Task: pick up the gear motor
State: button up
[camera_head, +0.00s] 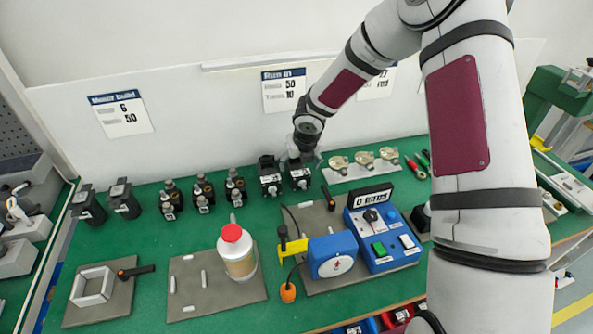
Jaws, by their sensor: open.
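A row of black motor-like units stands along the back of the green table. Two boxy ones (270,183) and (299,180) stand side by side near the middle, and the gear motor seems to be among the row, but I cannot read which unit it is. My gripper (303,157) points down at the right one of this pair, at its top. It is open and small in view. I cannot tell whether its fingers are around the unit or only above it. The top of that unit is partly hidden by my gripper.
More black units (203,193) stand to the left. A white plate with round brass-coloured parts (362,172) lies to the right. A blue control box (382,240), a blue device (332,254) and a red-capped bottle (238,255) stand in front. A white panel (200,110) rises behind.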

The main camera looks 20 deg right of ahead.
aim_at(297, 165)
jog(key=x, duration=0.5)
jog(key=shift+w, duration=0.15)
jog(key=c, duration=1.4)
jog(key=shift+a+r, duration=0.1)
jog(key=shift+r, duration=0.05)
